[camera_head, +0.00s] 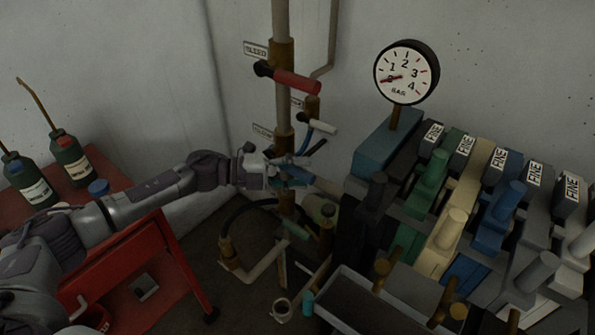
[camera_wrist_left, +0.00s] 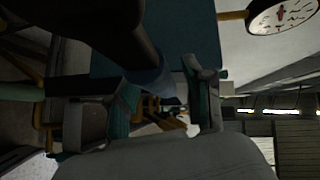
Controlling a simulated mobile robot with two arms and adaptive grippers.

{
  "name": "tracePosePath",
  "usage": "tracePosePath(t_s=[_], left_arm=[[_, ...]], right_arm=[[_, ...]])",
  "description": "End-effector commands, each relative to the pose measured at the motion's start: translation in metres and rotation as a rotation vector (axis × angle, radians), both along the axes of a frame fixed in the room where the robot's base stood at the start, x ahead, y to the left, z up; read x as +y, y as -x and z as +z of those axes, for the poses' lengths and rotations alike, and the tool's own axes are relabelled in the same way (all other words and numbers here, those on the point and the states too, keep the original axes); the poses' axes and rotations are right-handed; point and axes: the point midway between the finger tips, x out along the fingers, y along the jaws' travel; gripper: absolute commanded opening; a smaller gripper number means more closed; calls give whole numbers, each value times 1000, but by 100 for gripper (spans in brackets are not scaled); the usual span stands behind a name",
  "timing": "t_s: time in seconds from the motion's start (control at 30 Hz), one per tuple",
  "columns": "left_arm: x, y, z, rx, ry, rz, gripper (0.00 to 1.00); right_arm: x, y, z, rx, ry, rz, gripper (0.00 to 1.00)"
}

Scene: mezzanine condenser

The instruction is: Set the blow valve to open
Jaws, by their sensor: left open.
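A brass and grey vertical pipe (camera_head: 283,110) carries the valves in the head view. The upper valve has a red lever (camera_head: 297,83) pointing right, beside a label reading BLEED (camera_head: 255,49). A lower label (camera_head: 263,132), too small to read surely, sits by the lower valve, which my left gripper partly hides. My left gripper (camera_head: 292,172) is open at this lower valve. In the left wrist view, a dark rod with a bluish end (camera_wrist_left: 150,72) reaches toward the space between the open fingers (camera_wrist_left: 168,102). I cannot tell whether they touch it. My right gripper is not in view.
A small valve with a white-tipped lever (camera_head: 320,125) stands just above my left gripper. A pressure gauge (camera_head: 407,72) and a bank of coloured levers (camera_head: 450,230) stand to the right. A red cart (camera_head: 125,265) with two oil cans stands left. Pipes and a grey tray (camera_head: 350,300) lie below.

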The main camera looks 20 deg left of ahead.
Motion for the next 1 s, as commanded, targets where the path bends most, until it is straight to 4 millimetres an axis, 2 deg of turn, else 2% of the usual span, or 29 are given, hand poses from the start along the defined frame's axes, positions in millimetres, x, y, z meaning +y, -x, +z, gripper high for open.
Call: tracePosePath(t_s=[0.07,0.3,0.37,0.77,1.0], left_arm=[[0,0,0,0,0,0,48],[1,0,0,0,0,1,8],[1,0,0,0,0,1,0],[1,0,0,3,9,1,0],[1,0,6,33,91,1,0]], right_arm=[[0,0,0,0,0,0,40],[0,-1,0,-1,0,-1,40],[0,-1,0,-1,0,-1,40],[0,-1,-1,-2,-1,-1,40],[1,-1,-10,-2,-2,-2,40]])
